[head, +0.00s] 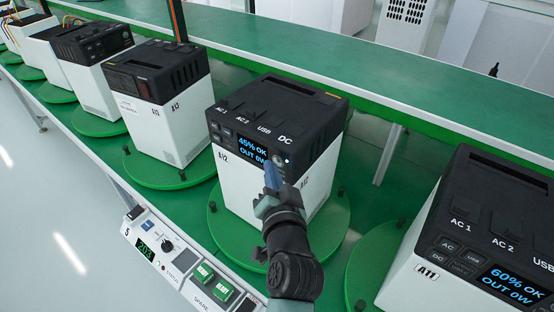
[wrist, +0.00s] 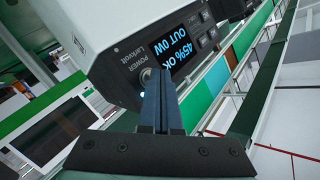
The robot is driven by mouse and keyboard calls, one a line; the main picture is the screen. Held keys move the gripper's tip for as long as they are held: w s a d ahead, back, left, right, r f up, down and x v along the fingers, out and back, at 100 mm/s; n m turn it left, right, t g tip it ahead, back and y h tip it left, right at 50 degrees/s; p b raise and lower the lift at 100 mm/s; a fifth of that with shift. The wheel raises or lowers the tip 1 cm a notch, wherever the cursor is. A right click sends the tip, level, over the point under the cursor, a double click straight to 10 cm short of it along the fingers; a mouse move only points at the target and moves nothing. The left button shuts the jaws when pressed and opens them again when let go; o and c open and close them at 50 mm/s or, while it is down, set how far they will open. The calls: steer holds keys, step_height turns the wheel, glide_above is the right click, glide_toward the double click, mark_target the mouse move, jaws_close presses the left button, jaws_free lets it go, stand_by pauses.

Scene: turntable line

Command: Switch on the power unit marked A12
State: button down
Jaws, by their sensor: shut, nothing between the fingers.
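The power unit marked A12 (head: 230,185) is a white box with a black top, standing on a green turntable disc. Its screen (head: 252,150) is lit and reads 45% OK, OUT 0W; the screen also shows in the wrist view (wrist: 181,46). Next to the POWER label is a round power button (wrist: 146,74), with a small glowing light (wrist: 142,94) near it. My gripper (head: 271,170) is shut and empty, its fingertips at the button end of the front panel. The wrist view shows the shut fingers (wrist: 157,85) beside the button; I cannot tell whether they touch it.
Unit A11 (head: 400,270), its screen lit at 60% OK, stands at the right. Unit A13 (head: 155,130) stands to the left, with several more beyond. A control strip (head: 178,262) runs along the bench's front edge. A green ledge (head: 400,85) lies behind.

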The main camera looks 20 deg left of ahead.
steer(key=shift+s+a, duration=0.2)
steer(key=shift+s, duration=0.2)
steer(key=shift+s, duration=0.1)
steer(key=s+p, duration=0.1)
steer(key=s+a+p, duration=0.1)
steer(key=s, duration=0.1)
steer(key=s+p, duration=0.1)
steer(key=shift+s+a, duration=0.25)
steer(key=shift+a, duration=0.1)
stand_by(0.6)
